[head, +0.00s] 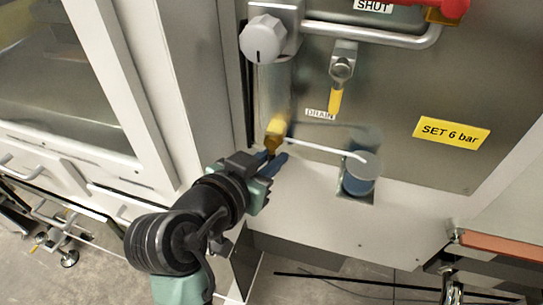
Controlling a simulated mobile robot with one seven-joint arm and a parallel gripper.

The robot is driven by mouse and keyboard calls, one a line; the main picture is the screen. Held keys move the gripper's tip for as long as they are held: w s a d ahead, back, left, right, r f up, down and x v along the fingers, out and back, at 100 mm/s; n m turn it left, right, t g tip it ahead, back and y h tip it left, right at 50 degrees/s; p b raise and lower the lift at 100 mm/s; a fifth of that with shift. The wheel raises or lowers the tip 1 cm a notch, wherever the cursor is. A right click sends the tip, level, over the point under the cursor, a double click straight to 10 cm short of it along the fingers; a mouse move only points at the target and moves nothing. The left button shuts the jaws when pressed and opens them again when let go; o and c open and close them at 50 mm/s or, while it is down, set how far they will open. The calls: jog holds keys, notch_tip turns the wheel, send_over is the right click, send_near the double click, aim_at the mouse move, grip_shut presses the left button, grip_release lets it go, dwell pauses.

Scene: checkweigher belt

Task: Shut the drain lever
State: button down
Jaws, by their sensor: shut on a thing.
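The drain lever (318,148) is a thin white rod with a yellow grip (275,134) at its left end. Its right end meets a blue-grey cylinder with a pale cap (364,165), low on the steel panel. The lever points left and slightly up in the picture. A DRAIN label (320,114) is on the panel above it. My gripper (271,160) comes from the lower left, its blue fingers shut on the yellow grip. The fingers partly hide the grip's lower end.
Above the label hangs a small valve with a yellow handle (335,102). A grey knob (264,39), a metal bar (375,36) and a red handle (453,8) are higher up. A yellow SET 6 bar sign (451,133) is at right. A cabinet door frame (115,75) stands at left.

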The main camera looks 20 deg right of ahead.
jog(key=c, duration=0.8)
grip_release()
jog(key=shift+c, duration=0.2)
jog(key=p+v, duration=0.1)
jog(key=v, duration=1.2)
jog(key=shift+f, duration=0.1)
